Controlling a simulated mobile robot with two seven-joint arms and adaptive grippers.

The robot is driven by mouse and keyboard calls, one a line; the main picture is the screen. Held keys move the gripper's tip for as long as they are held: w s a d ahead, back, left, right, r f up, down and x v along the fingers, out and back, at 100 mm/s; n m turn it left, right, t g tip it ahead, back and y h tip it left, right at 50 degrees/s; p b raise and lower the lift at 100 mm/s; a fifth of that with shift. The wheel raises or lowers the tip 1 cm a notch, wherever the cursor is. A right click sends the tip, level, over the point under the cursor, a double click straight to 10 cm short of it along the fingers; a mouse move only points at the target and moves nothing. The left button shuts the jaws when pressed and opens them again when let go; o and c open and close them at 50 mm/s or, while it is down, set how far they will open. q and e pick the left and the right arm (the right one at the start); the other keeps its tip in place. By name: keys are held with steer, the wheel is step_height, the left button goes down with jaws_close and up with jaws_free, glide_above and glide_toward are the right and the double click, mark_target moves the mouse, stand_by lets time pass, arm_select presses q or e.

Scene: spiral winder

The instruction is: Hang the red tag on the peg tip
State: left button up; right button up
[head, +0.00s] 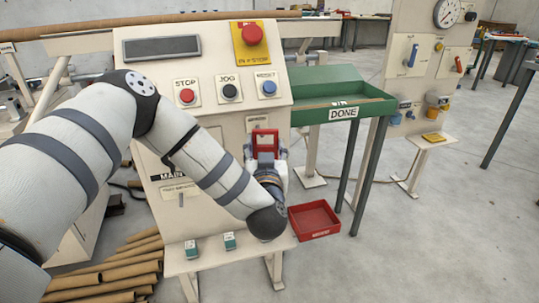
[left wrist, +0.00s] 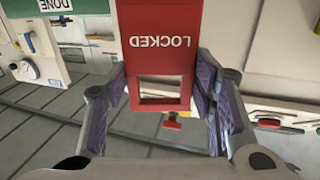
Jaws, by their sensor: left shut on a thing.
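The red tag (head: 265,156) has a window-like opening at its upper end and stands roughly upright in front of the machine's front panel. My left gripper (head: 267,163) is shut on it. In the left wrist view, the tag (left wrist: 160,60) reads LOCKED upside down, and the fingers of my left gripper (left wrist: 160,97) press on its two sides near the opening. I cannot clearly make out the peg tip in either view. My right gripper is not in view.
The cream machine panel (head: 215,125) is close behind the tag, with stop, jog and reset buttons above. A green DONE tray (head: 325,88) is to the right. A red bin (head: 314,232) is below right. Cardboard tubes (head: 105,277) lie at lower left.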

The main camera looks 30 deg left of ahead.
arm_select(q)
steer(key=shift+w+a+f+b, duration=0.15)
steer(key=shift+w+a+b, duration=0.35)
steer(key=shift+w+a, duration=0.35)
steer(key=shift+w+a+f+b, duration=0.1)
steer(key=shift+w+a+b, duration=0.5)
steer(key=shift+a, duration=0.35)
steer(key=shift+w+a+f, duration=0.15)
steer(key=shift+w+a, duration=0.15)
steer(key=shift+w, duration=0.05)
steer(key=shift+w+f, duration=0.1)
steer(key=shift+w, duration=0.05)
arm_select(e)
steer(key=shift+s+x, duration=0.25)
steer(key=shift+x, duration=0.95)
arm_select(q)
steer(key=shift+a+f, duration=0.1)
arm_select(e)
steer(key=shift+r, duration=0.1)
arm_select(q)
steer(key=o, duration=1.2)
